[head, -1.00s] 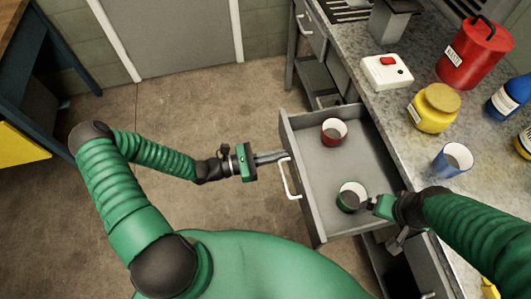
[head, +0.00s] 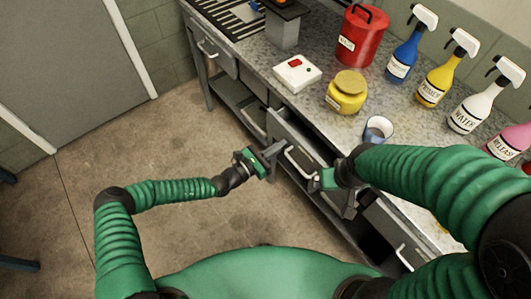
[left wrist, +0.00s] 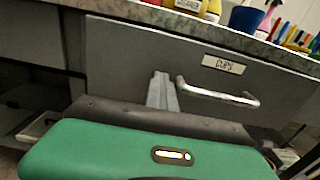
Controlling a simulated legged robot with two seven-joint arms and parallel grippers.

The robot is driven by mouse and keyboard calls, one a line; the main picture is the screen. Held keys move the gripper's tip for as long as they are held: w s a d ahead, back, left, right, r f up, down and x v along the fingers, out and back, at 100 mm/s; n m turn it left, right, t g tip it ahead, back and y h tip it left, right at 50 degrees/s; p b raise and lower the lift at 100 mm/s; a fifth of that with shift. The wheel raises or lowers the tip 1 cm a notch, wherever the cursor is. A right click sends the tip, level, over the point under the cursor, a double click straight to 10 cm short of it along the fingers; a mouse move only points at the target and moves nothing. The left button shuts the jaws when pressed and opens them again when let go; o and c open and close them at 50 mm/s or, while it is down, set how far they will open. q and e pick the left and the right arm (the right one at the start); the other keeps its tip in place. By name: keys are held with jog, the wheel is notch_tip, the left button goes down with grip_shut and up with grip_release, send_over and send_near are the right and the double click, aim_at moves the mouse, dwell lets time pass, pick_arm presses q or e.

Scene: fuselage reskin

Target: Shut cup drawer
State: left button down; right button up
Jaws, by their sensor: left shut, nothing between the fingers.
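The cup drawer (head: 284,131) is pushed in under the counter. I cannot tell whether a small gap remains. Its front (left wrist: 125,55) carries a "CUPS" label (left wrist: 222,64) and a bar handle (left wrist: 215,94), also seen in the head view (head: 297,163). My left gripper (head: 284,148) is shut and empty, its fingertips at the drawer front beside the handle. In the left wrist view its fingers (left wrist: 162,88) point at the front, left of the handle. My right gripper (head: 318,181) is by the drawer's right end; its fingers are unclear. The cups inside are hidden.
The counter above holds a blue cup (head: 378,130), a yellow jar (head: 347,92), a white box with a red button (head: 297,73), a red can (head: 362,36) and several spray bottles. An open dark space is below right.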

pick_arm(q)
jog(key=x, duration=0.5)
jog(key=shift+s+d+f, duration=0.2)
jog(key=shift+s+d, duration=0.1)
jog(key=shift+s, duration=0.1)
jog(key=shift+s+d+r, duration=0.1)
jog(key=shift+d+r, duration=0.05)
jog(key=shift+r, duration=0.2)
jog(key=shift+w+a, duration=0.3)
jog(key=shift+a, duration=0.05)
pick_arm(e)
jog(key=shift+s+d, duration=0.15)
jog(key=shift+d, duration=0.3)
pick_arm(q)
jog(key=shift+s+d+r, duration=0.1)
pick_arm(e)
jog(key=shift+d, duration=0.1)
